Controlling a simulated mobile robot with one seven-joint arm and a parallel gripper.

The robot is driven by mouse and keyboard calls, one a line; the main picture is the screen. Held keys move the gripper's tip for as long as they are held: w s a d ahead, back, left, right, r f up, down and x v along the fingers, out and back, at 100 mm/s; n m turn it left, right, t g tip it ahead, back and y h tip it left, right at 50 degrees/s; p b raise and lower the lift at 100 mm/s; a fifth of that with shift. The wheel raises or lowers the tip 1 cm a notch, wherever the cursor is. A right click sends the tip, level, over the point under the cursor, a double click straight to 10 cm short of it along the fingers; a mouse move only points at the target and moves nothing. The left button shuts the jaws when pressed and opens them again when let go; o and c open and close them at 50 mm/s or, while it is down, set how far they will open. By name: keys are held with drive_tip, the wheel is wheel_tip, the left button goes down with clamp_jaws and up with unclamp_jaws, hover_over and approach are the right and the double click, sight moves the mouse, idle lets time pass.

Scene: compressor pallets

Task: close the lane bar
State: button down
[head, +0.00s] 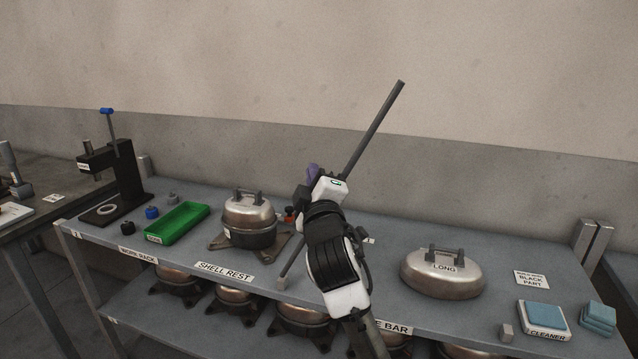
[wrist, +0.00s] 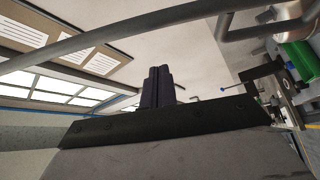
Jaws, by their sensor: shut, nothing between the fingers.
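The lane bar (head: 376,124) is a long dark grey bar. It slopes up from a small block (head: 283,283) at the shelf's front edge to a free end high at the right, in front of the wall. My arm hides its middle part. My gripper (head: 313,171) has its purple fingers beside the bar, at its left in the head view; I cannot tell whether they touch it. In the wrist view the fingers (wrist: 158,88) are together with nothing between them. A label ending in "BAR" (head: 391,327) is on the front edge, partly hidden by my arm.
A compressor (head: 249,222) stands left of the bar, with a green tray (head: 177,223) further left. A domed lid marked LONG (head: 442,274) lies at the right. A small grey block (head: 507,332) and cleaner pads (head: 544,317) are at the front right. Several compressors sit below.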

drive_tip(key=shift+s+d+f+p, duration=0.1)
drive_tip(key=shift+d+f, duration=0.2)
drive_tip(key=shift+d, duration=0.3)
drive_tip(key=shift+s+d+f+p, duration=0.1)
drive_tip(key=shift+d+f, duration=0.2)
drive_tip(key=shift+d, duration=0.25)
drive_tip(key=shift+d+f+p, duration=0.1)
drive_tip(key=shift+d+f, duration=0.2)
drive_tip(key=shift+d, duration=0.3)
drive_tip(key=shift+f, duration=0.1)
